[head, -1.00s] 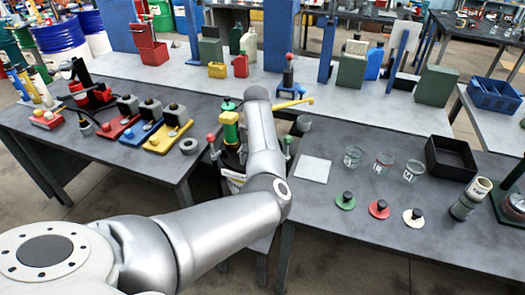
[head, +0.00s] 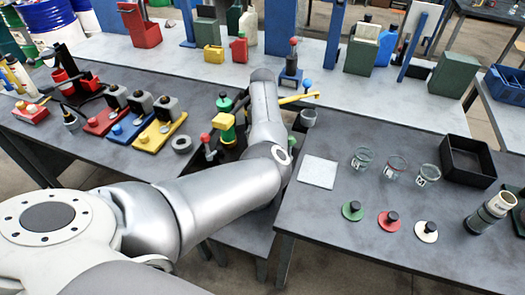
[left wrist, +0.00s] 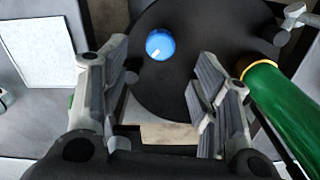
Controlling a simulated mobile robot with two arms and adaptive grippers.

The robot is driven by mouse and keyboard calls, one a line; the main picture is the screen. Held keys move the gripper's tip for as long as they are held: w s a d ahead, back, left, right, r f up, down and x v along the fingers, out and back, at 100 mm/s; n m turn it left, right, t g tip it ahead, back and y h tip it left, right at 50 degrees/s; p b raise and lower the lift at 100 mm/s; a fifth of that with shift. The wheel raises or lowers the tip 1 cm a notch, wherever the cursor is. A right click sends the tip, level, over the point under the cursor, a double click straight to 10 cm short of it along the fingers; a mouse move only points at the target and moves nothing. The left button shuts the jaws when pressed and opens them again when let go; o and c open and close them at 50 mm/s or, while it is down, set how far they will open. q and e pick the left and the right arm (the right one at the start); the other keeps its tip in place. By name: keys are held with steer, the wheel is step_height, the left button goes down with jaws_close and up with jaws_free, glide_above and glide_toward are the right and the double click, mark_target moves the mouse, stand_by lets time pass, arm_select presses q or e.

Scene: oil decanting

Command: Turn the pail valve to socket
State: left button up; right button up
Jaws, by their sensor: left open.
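In the left wrist view a blue knob (left wrist: 160,45) with a white mark stands on a round black lid (left wrist: 198,22). A green cylinder (left wrist: 276,98) with a gold ring is at the right of the lid. My left gripper (left wrist: 162,78) is open and empty, its fingers on either side below the knob, apart from it. In the head view the green and yellow pump (head: 225,125) stands between the two tables, left of my left forearm. That forearm hides the lid and my gripper. My right gripper is not in view.
A white mat (head: 318,172), several glass beakers (head: 395,166), coloured discs (head: 389,221) and a black tray (head: 467,165) are on the right table. A yellow lever (head: 298,98) sticks out beyond my arm.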

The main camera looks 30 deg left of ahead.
arm_select(q)
step_height(320, 180, down, 5)
step_height(320, 180, down, 2)
steer(key=shift+w+a, duration=0.15)
steer(key=shift+f, duration=0.1)
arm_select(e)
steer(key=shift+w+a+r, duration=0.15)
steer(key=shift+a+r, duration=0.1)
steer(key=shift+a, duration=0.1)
arm_select(q)
steer(key=shift+c, duration=0.8)
steer(key=c, duration=0.9)
steer(key=shift+o, duration=0.2)
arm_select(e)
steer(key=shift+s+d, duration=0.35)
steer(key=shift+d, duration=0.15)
